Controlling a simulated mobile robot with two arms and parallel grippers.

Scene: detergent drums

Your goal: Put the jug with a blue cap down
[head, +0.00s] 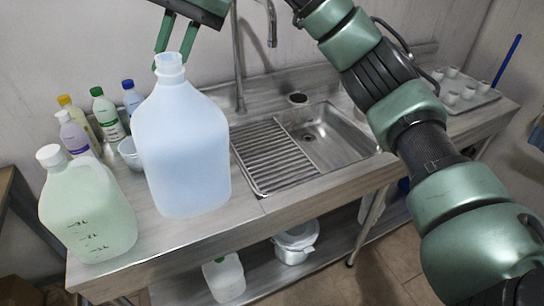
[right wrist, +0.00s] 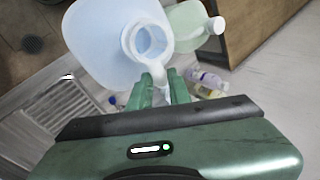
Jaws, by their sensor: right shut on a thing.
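A large translucent pale-blue jug (head: 182,150) is upright over the left part of the steel counter. Its round mouth looks open, and I see no blue cap on it. The jug also shows in the right wrist view (right wrist: 95,42), its ring-shaped mouth facing the camera. My right gripper (head: 171,58) is at the jug's top, shut on the handle just beside the neck; its green fingers also show in the right wrist view (right wrist: 161,88). I cannot tell whether the jug's base touches the counter. My left gripper is not in view.
A green jug with a white cap (head: 88,212) stands close at left. Several small bottles, one blue-capped (head: 132,96), and a pale cup (head: 130,154) are behind. A sink (head: 335,135) with a ribbed drainboard (head: 270,155) lies right. A tray of cups (head: 462,92) is far right.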

